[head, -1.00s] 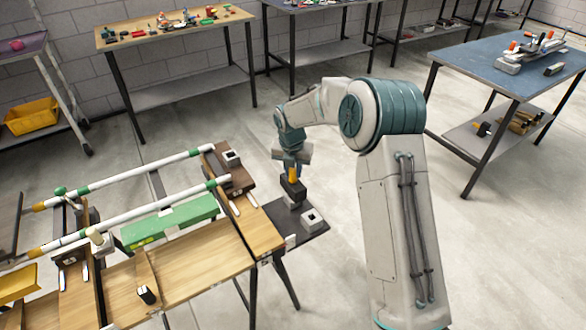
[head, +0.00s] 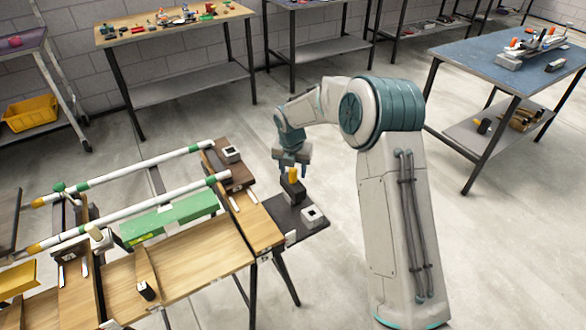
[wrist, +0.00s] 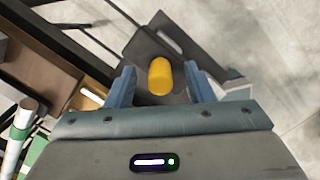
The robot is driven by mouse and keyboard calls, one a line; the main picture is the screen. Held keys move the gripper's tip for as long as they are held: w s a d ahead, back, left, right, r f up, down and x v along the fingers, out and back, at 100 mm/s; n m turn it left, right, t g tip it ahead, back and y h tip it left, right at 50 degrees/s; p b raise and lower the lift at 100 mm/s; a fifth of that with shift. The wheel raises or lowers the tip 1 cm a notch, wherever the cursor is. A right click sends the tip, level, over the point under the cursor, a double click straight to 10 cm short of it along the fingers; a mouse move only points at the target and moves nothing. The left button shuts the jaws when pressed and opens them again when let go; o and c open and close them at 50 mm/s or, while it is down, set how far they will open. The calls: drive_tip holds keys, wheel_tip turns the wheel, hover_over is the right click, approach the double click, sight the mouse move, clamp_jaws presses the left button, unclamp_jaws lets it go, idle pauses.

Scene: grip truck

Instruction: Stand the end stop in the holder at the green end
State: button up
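The end stop (head: 292,188) looks like a dark block with a yellow knob on top. It stands on a dark side shelf at the right end of the bench. My gripper (head: 292,168) is just above it and points down. In the wrist view the yellow knob (wrist: 160,76) lies between the two blue fingers of my gripper (wrist: 160,86), with a gap on each side, so it is open. The block's lower part is partly hidden in the wrist view.
Floor right of the shelf is clear.

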sight(292, 184)
wheel_tip(292, 184, up, 14)
drive_tip(key=s, duration=0.1)
drive_tip(key=shift+s+a+f+p, duration=0.15)
drive_tip(key=shift+s+p, duration=0.2)
idle(0.4)
